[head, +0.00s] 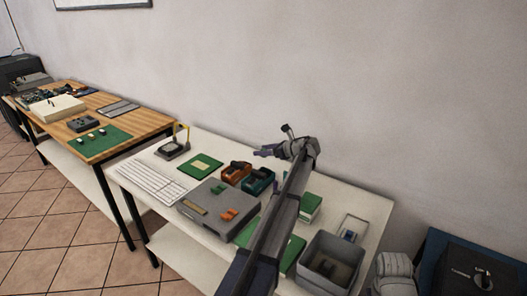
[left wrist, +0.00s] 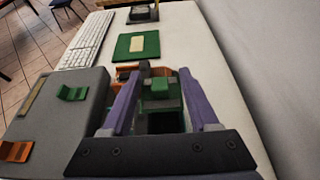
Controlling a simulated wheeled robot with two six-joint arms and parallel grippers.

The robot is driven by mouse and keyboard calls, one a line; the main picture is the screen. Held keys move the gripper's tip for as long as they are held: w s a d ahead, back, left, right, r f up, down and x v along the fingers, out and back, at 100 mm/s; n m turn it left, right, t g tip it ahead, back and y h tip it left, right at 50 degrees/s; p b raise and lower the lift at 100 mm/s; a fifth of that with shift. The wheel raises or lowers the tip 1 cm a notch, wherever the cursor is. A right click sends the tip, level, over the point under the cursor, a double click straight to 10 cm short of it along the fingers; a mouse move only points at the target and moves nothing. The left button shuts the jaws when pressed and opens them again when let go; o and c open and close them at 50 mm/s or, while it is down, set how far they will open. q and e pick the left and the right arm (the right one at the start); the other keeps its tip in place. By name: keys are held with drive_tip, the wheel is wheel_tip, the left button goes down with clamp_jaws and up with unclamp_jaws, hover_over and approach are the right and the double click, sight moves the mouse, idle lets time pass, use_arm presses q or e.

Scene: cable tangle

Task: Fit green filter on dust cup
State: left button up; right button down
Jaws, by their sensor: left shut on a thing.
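My left gripper (head: 268,151) is above the back of the white table, near the orange dust cup (head: 236,172) and the teal dust cup (head: 259,182). In the left wrist view my left gripper (left wrist: 160,92) is shut on a small green block (left wrist: 160,87), which looks like the green filter. A dark opening (left wrist: 165,122) shows below the block; I cannot tell whether they touch. The fingers partly hide the cups there. My right gripper is not in view.
A grey box (left wrist: 58,130) carries a green piece (left wrist: 72,92) and an orange piece (left wrist: 15,150). A keyboard (head: 153,183) and a green mat (head: 201,164) lie to the left. A grey bin (head: 312,280) stands at the front right. The wall is behind.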

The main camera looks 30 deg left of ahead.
use_arm(q)
drive_tip(key=shift+f+b, duration=1.9)
drive_tip(key=shift+f, duration=0.2)
drive_tip(key=shift+f+b, duration=0.45)
drive_tip(key=shift+b, duration=0.05)
drive_tip(key=shift+f+b, duration=0.7)
drive_tip(key=shift+f, duration=0.2)
drive_tip(key=shift+f+b, duration=0.1)
drive_tip(key=shift+b, duration=0.2)
